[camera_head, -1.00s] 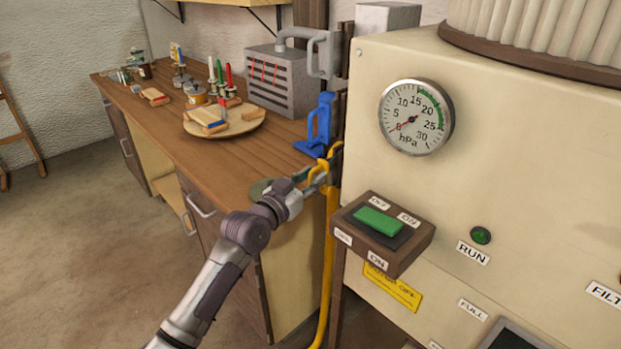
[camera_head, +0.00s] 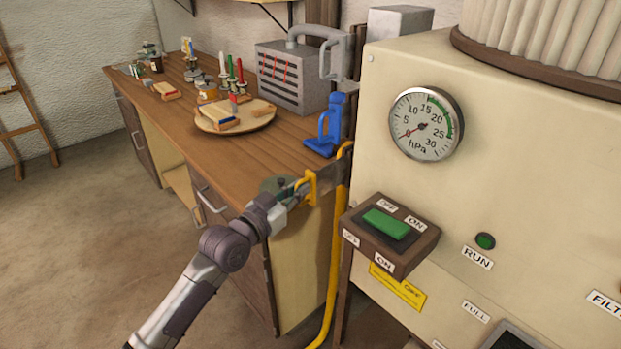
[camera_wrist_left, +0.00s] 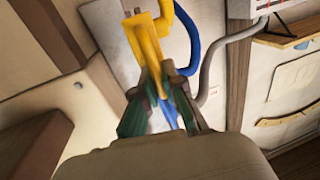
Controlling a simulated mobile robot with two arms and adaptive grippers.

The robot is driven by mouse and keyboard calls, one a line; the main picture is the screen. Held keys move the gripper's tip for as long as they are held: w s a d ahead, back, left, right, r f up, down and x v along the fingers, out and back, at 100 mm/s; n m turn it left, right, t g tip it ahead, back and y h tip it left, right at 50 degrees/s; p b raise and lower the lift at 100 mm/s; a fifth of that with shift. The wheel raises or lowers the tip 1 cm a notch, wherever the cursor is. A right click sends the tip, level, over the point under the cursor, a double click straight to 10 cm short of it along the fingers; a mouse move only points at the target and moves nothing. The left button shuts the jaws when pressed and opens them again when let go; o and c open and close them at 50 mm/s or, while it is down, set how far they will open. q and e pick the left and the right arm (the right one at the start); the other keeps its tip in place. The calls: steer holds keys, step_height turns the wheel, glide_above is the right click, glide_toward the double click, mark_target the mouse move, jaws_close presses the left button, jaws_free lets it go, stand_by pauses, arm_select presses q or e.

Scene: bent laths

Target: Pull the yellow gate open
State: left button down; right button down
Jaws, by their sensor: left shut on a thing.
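The yellow gate's handle (camera_head: 311,188) stands out to the left of the yellow pipe (camera_head: 332,265), beside the cream machine. A strip of grey plate (camera_head: 326,186) shows between handle and pipe. My left gripper (camera_head: 296,191) is shut on the yellow handle. In the left wrist view, my left gripper's fingers (camera_wrist_left: 165,88) close on the lower part of the yellow handle (camera_wrist_left: 146,40), with a pale metal plate (camera_wrist_left: 113,30) beside it. The fingers partly hide the grip. My right gripper is not in view.
A blue gate (camera_head: 325,132) and a grey gate (camera_head: 333,60) sit behind the yellow one. The switch box (camera_head: 390,235) juts out at the right. The wooden bench (camera_head: 180,130) with a round board and tools lies to the left.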

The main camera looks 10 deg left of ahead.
arm_select(q)
steer(key=c, duration=1.2)
jaws_free()
steer(key=shift+c, duration=0.2)
steer(key=v, duration=1.2)
